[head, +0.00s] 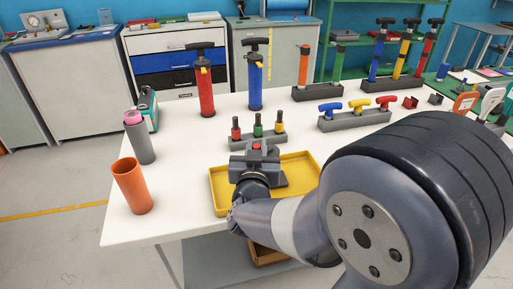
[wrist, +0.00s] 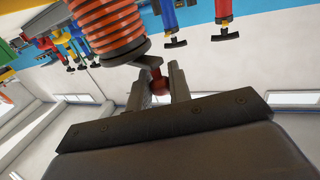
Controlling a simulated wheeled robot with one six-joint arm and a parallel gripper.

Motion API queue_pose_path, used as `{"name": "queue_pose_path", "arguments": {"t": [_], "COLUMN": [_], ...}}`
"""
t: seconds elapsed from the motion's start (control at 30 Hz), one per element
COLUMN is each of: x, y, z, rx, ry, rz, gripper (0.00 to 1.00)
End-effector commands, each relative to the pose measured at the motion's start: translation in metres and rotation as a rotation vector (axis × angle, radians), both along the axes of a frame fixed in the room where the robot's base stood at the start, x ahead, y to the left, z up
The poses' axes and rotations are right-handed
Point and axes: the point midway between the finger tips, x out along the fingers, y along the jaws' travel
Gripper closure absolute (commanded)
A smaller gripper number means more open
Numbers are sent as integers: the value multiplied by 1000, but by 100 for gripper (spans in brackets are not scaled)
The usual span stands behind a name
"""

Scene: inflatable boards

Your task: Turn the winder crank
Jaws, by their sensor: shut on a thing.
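In the wrist view, the winder (wrist: 108,30) is a drum wound with orange-red hose, with dark bands. A dark crank arm at its end carries a red knob (wrist: 158,86). My gripper (wrist: 160,82) is shut on this knob, one finger on each side. The winder drum cannot be made out in the head view; my arm covers much of the right front.
An orange cup (head: 131,187) and a grey bottle (head: 140,140) stand at the left table edge. Behind the tray are a rack of small handles (head: 257,140), a red pump (head: 205,88) and a blue pump (head: 255,85). The white table (head: 180,190) is bare left of the tray.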

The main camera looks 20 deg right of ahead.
Motion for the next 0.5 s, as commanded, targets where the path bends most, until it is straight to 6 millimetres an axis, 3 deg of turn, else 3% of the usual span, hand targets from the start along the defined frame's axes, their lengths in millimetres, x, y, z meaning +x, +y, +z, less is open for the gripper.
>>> {"name": "queue_pose_path", "arguments": {"t": [0.27, 0.5], "x": [2, 8], "y": [1, 4], "z": [1, 3], "rx": [0, 1], "ry": [0, -1], "rz": [-20, -151], "gripper": [100, 100]}}
